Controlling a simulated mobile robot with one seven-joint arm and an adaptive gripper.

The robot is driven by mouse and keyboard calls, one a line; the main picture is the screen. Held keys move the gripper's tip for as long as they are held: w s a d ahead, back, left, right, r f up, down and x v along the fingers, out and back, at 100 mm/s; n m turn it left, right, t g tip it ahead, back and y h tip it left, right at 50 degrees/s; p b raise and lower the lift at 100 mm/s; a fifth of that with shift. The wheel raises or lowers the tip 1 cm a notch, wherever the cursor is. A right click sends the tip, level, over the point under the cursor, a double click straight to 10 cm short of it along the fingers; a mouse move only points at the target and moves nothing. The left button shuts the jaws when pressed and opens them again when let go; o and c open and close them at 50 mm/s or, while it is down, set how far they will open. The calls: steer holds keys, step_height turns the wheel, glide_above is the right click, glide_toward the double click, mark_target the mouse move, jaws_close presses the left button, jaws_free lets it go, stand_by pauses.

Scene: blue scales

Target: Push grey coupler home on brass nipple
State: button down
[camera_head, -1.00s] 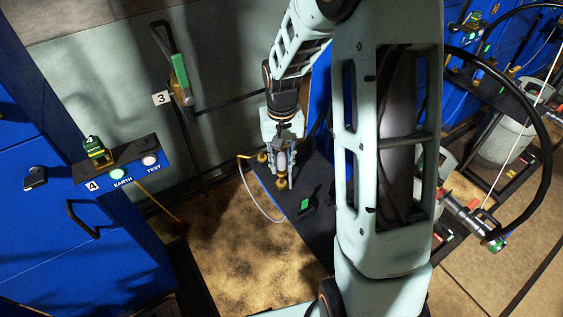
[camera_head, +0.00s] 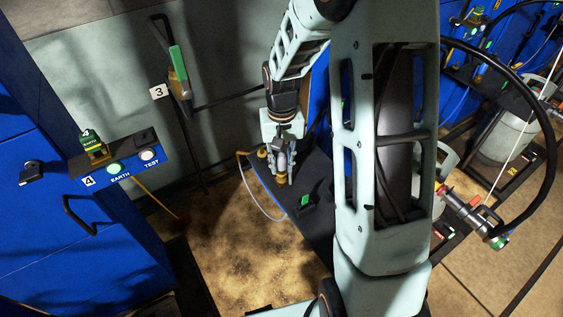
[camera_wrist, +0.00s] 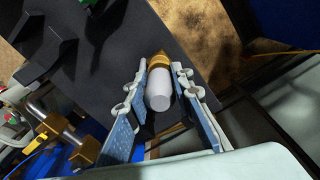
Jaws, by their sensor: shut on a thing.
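My gripper (camera_head: 281,179) is at the dark shelf's left part, pointing down. In the wrist view its two fingers (camera_wrist: 160,82) stand on either side of a pale grey cylinder, which I take as the grey coupler (camera_wrist: 159,94). They are shut on it. A brass collar (camera_wrist: 158,60) shows at the coupler's far end; I cannot tell whether it is part of the coupler or the nipple. A separate brass fitting (camera_wrist: 86,151) on a silver pipe lies at lower left in the wrist view. Any join at the coupler's far end is hidden.
The dark shelf (camera_head: 318,222) carries a small green-topped part (camera_head: 304,200). A pale hose (camera_head: 257,205) loops off its left edge. A blue cabinet with a switch box (camera_head: 117,160) stands at left. A green-handled lever (camera_head: 178,65) is on the back wall.

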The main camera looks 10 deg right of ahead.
mark_target(281, 156)
steer(key=shift+f+b, duration=0.6)
steer(key=shift+f, duration=0.3)
steer(key=c, duration=1.6)
jaws_free()
step_height(281, 156, up, 12)
